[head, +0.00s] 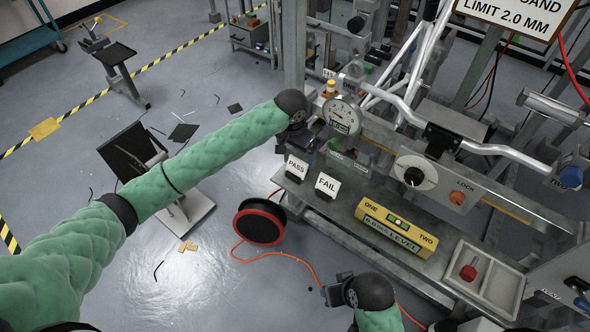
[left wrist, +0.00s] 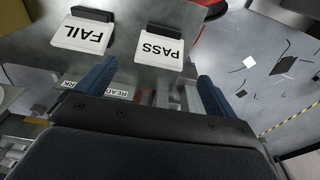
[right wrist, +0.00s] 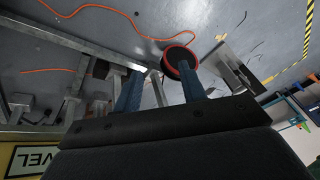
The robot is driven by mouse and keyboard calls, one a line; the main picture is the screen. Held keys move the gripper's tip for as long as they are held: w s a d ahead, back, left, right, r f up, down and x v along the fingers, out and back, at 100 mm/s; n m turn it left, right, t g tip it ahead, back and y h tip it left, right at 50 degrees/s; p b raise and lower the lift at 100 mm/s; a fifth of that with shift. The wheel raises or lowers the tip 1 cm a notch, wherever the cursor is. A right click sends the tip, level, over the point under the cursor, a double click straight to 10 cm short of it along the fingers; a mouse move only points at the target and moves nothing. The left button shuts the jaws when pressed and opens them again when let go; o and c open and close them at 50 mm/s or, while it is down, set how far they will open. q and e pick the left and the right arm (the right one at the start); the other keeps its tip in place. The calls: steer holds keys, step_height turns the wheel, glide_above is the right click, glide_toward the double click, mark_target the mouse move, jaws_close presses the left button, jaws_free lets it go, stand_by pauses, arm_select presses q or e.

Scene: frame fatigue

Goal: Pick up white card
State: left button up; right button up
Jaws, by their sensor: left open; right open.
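Two white cards stand in dark holders on the grey bench shelf. The PASS card (head: 297,167) is on the left and the FAIL card (head: 327,184) is just right of it. My left gripper (head: 303,140) is just behind the PASS card in the head view. In the left wrist view the PASS card (left wrist: 160,50) shows ahead of the open, empty blue fingers (left wrist: 155,90), and the FAIL card (left wrist: 82,35) is to its left. My right gripper (head: 335,292) is open and empty, low in front of the bench; its fingers (right wrist: 160,90) show in the right wrist view.
A yellow level block (head: 397,228) and a tray (head: 510,285) with a red-handled item lie on the bench to the right. A round gauge (head: 342,117) stands close behind the cards. A red-rimmed black reel (head: 259,222) with an orange cable is on the floor.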

mark_target(297, 164)
arm_select(q)
steer(key=shift+w+d+f, duration=0.1)
steer(key=shift+w+f, duration=0.05)
steer(key=shift+f, duration=0.35)
steer(key=shift+w+d+f, duration=0.1)
steer(key=shift+f, duration=0.4)
steer(key=shift+f+p, duration=0.6)
steer(key=shift+f, duration=2.05)
arm_select(e)
steer(key=shift+s+d+r+h, duration=0.15)
steer(key=shift+d+r, duration=0.3)
steer(key=shift+r, duration=0.05)
steer(key=shift+s+d+r+h, duration=0.15)
steer(key=shift+d+r, duration=0.25)
steer(key=shift+r, duration=0.05)
arm_select(q)
steer(key=c, duration=1.1)
arm_select(e)
steer(key=shift+f+g, duration=0.1)
steer(key=shift+g, duration=0.2)
